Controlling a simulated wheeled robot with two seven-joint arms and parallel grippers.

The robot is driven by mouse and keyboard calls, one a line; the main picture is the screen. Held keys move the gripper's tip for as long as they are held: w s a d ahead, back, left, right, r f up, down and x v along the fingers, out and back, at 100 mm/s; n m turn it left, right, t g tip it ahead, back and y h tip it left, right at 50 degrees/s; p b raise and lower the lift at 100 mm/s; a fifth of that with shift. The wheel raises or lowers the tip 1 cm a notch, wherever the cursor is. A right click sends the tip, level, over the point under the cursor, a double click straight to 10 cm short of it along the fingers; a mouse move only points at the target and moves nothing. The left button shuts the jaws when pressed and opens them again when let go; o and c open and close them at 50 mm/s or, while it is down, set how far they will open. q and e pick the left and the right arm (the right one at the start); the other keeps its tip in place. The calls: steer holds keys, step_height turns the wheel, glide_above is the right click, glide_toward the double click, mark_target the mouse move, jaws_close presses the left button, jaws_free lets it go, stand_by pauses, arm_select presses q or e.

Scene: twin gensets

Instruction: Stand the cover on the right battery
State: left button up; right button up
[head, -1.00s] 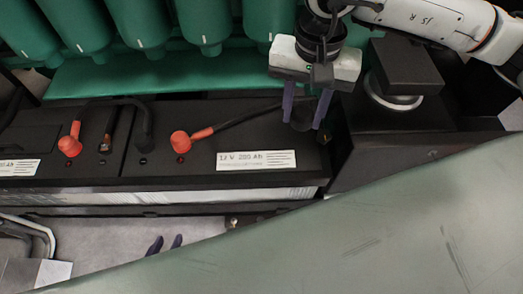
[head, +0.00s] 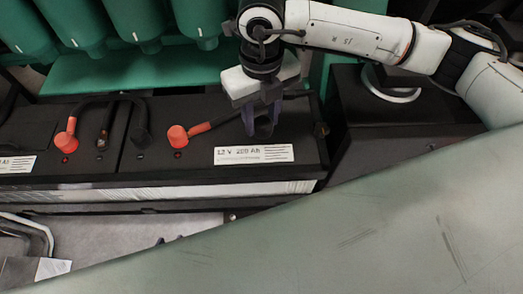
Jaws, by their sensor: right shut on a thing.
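The right battery (head: 222,172) is a long black case with a white "12 V 200 Ah" label and an orange-red cap (head: 178,136) on its left terminal. My right gripper (head: 262,130) comes down over its right half, behind the label. It is shut on a small dark cover (head: 264,128), mostly hidden between the purple fingers. I cannot tell whether the cover touches the battery top.
The left battery (head: 85,165) adjoins on the left, with black cables and an orange-red cap (head: 65,140). Green engine parts (head: 140,70) stand behind. A dark housing (head: 385,140) is at right. A pale green panel (head: 350,235) crosses the foreground.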

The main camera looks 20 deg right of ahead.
mark_target(261, 152)
steer(key=shift+a+f, duration=0.1)
steer(key=shift+f, duration=0.3)
steer(key=shift+m, duration=0.3)
step_height(261, 152, down, 9)
steer(key=shift+f+p, duration=0.2)
steer(key=shift+p, duration=0.15)
steer(key=shift+f, duration=0.1)
steer(key=shift+f, duration=0.15)
steer(key=o, duration=1)
steer(key=shift+r, duration=0.2)
step_height(261, 152, up, 12)
steer(key=shift+r+b, duration=0.1)
steer(key=shift+b, duration=0.4)
